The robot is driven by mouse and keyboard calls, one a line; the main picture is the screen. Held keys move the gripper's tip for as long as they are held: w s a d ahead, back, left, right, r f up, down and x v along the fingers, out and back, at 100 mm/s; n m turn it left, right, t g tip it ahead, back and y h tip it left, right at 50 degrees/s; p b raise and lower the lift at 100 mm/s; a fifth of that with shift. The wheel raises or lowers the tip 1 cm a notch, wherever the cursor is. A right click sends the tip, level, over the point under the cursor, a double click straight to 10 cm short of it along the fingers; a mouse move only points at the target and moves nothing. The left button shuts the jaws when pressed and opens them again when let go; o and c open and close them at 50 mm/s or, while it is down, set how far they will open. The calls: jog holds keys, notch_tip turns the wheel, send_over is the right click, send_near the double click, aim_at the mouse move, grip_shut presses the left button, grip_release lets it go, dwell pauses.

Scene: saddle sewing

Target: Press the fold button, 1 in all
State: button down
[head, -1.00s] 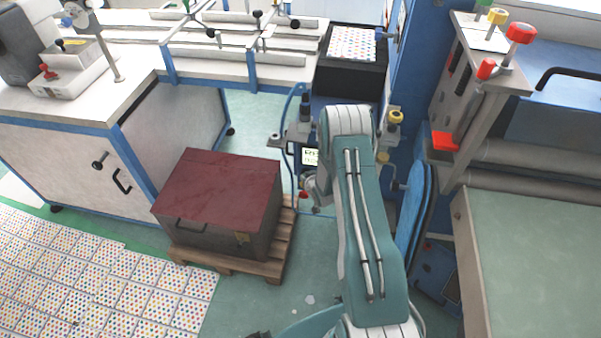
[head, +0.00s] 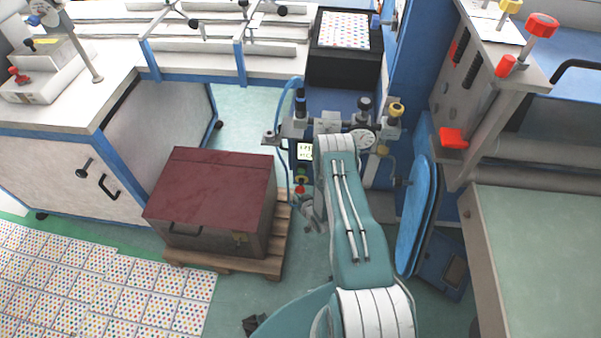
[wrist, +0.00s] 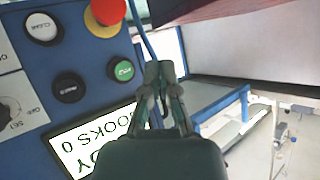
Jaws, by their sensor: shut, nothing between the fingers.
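A blue control panel (wrist: 88,35) fills the left of the wrist view. It carries a white button (wrist: 42,29), a black button (wrist: 68,88), a green button (wrist: 121,69) and a red knob on a yellow ring (wrist: 106,12). The small labels are too blurred to tell which is the fold button. A lit display (wrist: 88,140) reads "BOOKS 0". My gripper (wrist: 163,68) is shut and empty, its tips just right of the green button in the picture; I cannot tell the gap to the panel. In the head view the display (head: 305,152) shows left of my arm.
A dark red-topped box (head: 215,185) stands on a wooden pallet (head: 225,263) left of my arm. A blue rounded guard (head: 417,215) and a green-topped table (head: 545,260) are on the right. Printed sheets (head: 120,290) cover the floor at lower left.

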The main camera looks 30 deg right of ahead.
aim_at(301, 171)
jog(key=shift+w+d, duration=0.8)
jog(key=shift+w, duration=0.4)
jog(key=shift+w+d, duration=0.85)
jog(key=shift+w, duration=0.4)
jog(key=shift+w+d, duration=0.8)
jog(key=shift+w, duration=0.4)
jog(key=shift+w, duration=0.1)
jog(key=shift+w+d+r, duration=0.1)
jog(key=shift+w+d, duration=0.1)
jog(key=shift+d, duration=0.05)
